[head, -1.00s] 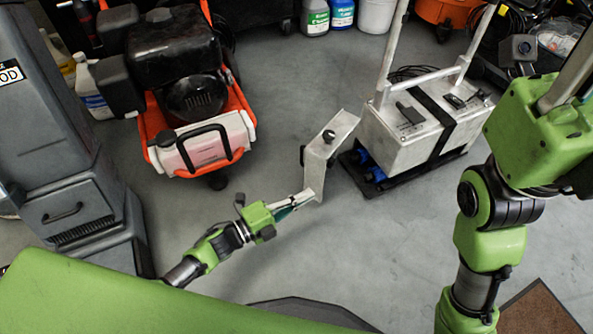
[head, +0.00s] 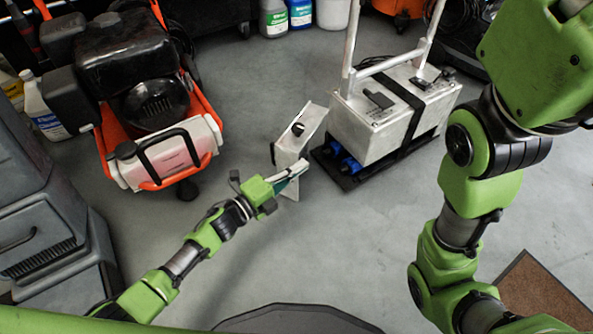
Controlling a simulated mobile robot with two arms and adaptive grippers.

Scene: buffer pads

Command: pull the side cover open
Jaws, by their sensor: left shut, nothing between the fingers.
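The side cover (head: 311,125) is a light grey panel with a black knob, in the middle of the head view. It stands swung out to the left of the grey metal box (head: 371,133), with floor showing between them. Whether a hinge joins them is hidden. My left gripper (head: 301,168) is shut and empty, and its fingertips overlap the cover's lower part in the picture. I cannot tell if they touch it. My right arm shows on the right, but its gripper is out of view.
The box sits on a black base (head: 347,181) with blue parts, and has an upright metal handle. An orange and black engine machine (head: 150,135) stands left. A dark grey cabinet (head: 45,225) is at the left edge. A brown mat (head: 540,290) lies lower right. The middle floor is clear.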

